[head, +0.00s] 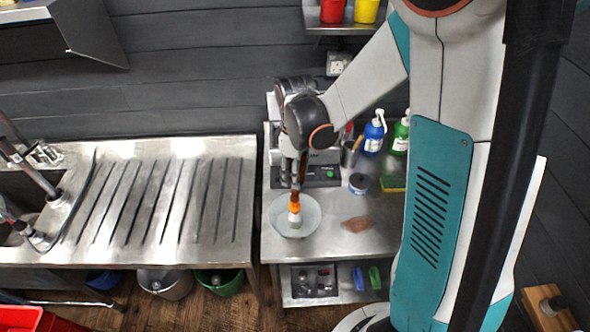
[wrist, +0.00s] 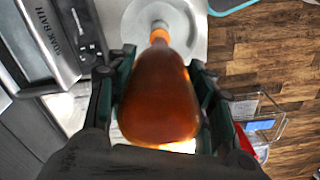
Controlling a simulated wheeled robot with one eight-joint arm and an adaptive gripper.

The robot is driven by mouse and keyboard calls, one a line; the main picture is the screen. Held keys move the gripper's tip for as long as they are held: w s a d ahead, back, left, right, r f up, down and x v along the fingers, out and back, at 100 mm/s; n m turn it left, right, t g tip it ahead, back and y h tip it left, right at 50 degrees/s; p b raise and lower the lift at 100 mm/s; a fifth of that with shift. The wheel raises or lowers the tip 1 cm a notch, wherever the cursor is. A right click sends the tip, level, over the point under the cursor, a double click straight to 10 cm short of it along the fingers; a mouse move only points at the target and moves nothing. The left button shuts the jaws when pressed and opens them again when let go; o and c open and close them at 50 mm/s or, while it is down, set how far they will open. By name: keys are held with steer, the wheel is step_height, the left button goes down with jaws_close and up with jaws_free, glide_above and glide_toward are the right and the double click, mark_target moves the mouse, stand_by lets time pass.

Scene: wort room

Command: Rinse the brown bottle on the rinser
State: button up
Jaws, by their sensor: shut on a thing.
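The brown bottle (wrist: 160,98) is held between both fingers of my gripper (wrist: 160,80), which is shut on it. In the wrist view its neck points toward the round pale rinser (wrist: 184,18). In the head view the bottle (head: 294,199) shows as a small orange-brown patch under my gripper (head: 295,182), neck down, over the rinser bowl (head: 311,217). A white piece (head: 294,218) stands in the middle of the bowl, just below the bottle mouth. I cannot tell whether the mouth touches it or is around it.
Blue (head: 373,135) and green (head: 400,136) bottles, a sponge (head: 392,184) and a brownish patch (head: 356,223) are on the steel table (head: 345,244). A ribbed drainboard (head: 160,205) lies left, across a gap.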

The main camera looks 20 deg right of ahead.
steer(key=shift+f+b, duration=2.55)
steer(key=shift+f, duration=0.1)
stand_by(0.5)
steer(key=shift+r, duration=0.15)
steer(key=shift+r+p, duration=0.7)
steer(key=shift+r, duration=0.25)
steer(key=shift+f, duration=0.15)
stand_by(0.5)
